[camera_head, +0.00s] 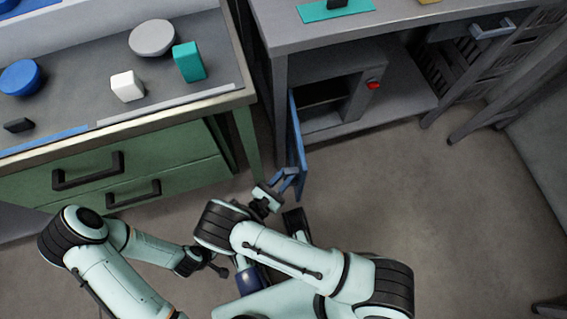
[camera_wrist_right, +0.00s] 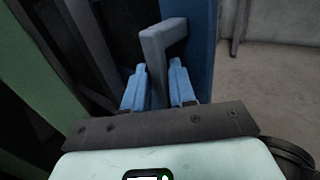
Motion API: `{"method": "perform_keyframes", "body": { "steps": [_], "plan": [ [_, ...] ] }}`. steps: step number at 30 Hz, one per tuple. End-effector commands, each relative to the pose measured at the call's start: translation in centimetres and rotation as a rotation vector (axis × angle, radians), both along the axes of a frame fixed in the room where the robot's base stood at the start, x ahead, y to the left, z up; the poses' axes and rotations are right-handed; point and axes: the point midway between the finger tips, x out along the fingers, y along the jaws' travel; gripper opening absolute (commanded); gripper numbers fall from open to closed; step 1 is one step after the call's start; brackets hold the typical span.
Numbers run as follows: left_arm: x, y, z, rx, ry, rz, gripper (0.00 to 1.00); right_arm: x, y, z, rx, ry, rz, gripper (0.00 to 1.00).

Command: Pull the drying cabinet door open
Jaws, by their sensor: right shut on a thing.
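The drying cabinet (camera_head: 355,103) is a grey box under the right bench, with a red button on its front. Its blue door (camera_head: 298,150) stands swung out toward me, seen nearly edge-on, and the dark inside shows. My right gripper (camera_head: 281,187) is at the door's near side, shut on the door handle. In the right wrist view the blue fingers of the right gripper (camera_wrist_right: 158,80) stand either side of the grey-blue handle (camera_wrist_right: 162,37), with the blue door (camera_wrist_right: 200,50) behind. My left arm is at the lower left; its fingers cannot be made out clearly.
A green drawer cabinet (camera_head: 190,160) stands close left of the door. Open floor (camera_head: 400,190) lies right of the door.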

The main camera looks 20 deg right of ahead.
Motion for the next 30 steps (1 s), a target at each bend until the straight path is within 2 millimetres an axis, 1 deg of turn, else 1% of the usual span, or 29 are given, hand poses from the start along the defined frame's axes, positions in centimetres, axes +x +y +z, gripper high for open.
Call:
{"method": "perform_keyframes", "body": {
  "steps": [1,14,15,17,18,30],
  "plan": [
    [0.0,-0.01,-0.03,0.0,0.0,0.0,0.43,0.94,-0.18,0.1,0.003,-0.01,0.014,0.0],
    [0.01,0.0,-0.04,0.0,0.0,0.0,0.43,0.98,-0.23,0.08,0.002,-0.009,0.015,0.0],
    [0.01,0.0,-0.04,0.0,0.0,0.0,0.43,0.97,-0.24,0.08,0.002,-0.009,0.015,0.28],
    [0.01,0.01,-0.04,0.0,0.0,0.0,0.43,0.98,-0.24,0.08,0.002,-0.008,0.015,0.48],
    [0.01,0.0,-0.04,0.0,0.0,0.0,0.43,0.96,-0.22,0.09,0.002,-0.008,0.015,0.49],
    [0.01,0.0,-0.02,0.0,0.0,0.0,0.43,0.85,-0.1,0.13,-0.001,-0.009,0.019,0.49]
  ]
}}
